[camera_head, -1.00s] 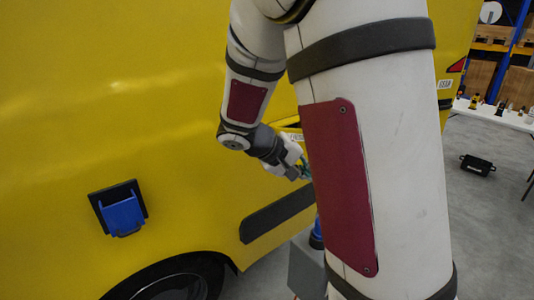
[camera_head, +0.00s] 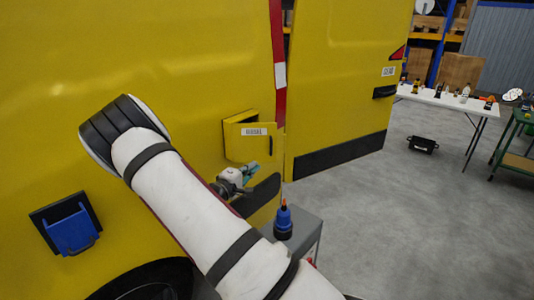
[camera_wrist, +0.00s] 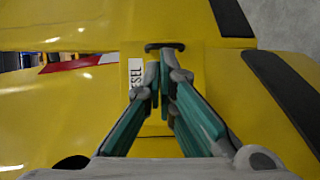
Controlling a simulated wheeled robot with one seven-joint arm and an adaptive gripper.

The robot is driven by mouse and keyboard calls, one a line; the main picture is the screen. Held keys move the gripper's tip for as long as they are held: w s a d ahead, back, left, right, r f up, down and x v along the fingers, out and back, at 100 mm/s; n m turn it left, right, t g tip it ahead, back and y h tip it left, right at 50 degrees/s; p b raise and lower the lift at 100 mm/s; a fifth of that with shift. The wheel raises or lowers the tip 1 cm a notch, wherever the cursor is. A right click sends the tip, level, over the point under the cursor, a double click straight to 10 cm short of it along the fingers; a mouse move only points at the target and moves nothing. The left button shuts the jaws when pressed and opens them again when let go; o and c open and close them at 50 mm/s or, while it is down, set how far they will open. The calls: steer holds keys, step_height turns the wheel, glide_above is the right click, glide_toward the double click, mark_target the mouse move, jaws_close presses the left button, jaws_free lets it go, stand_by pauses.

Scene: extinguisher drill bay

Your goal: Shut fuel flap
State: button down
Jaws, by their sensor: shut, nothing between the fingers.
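The fuel flap (camera_head: 259,150) is a small yellow door with a white DIESEL label and a dark handle slot, on the side of the yellow van (camera_head: 200,50). In the head view it stands out from the van side, partly open, with a gap at its upper left. My gripper (camera_head: 250,171) is just below the flap's lower edge, its teal fingers shut and empty. In the wrist view the shut fingertips (camera_wrist: 158,72) are in front of the flap (camera_wrist: 197,60), beside its label and near the dark slot. Whether they touch it I cannot tell.
A blue holder (camera_head: 72,230) sticks out from the van at the left. A grey cabinet (camera_head: 308,232) with a blue bottle (camera_head: 283,222) stands just below and right of my gripper. A white table (camera_head: 450,100) and a black case (camera_head: 421,145) are farther right. The floor between is clear.

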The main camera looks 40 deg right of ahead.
steer(key=w+f+n+t, duration=0.1)
steer(key=f, duration=0.1)
glide_toward(267, 152)
steer(key=d+r, duration=0.1)
steer(key=d, duration=0.1)
steer(key=d+r, duration=0.1)
steer(key=d, duration=0.3)
steer(key=shift+s+r, duration=0.3)
steer(key=shift+r, duration=0.1)
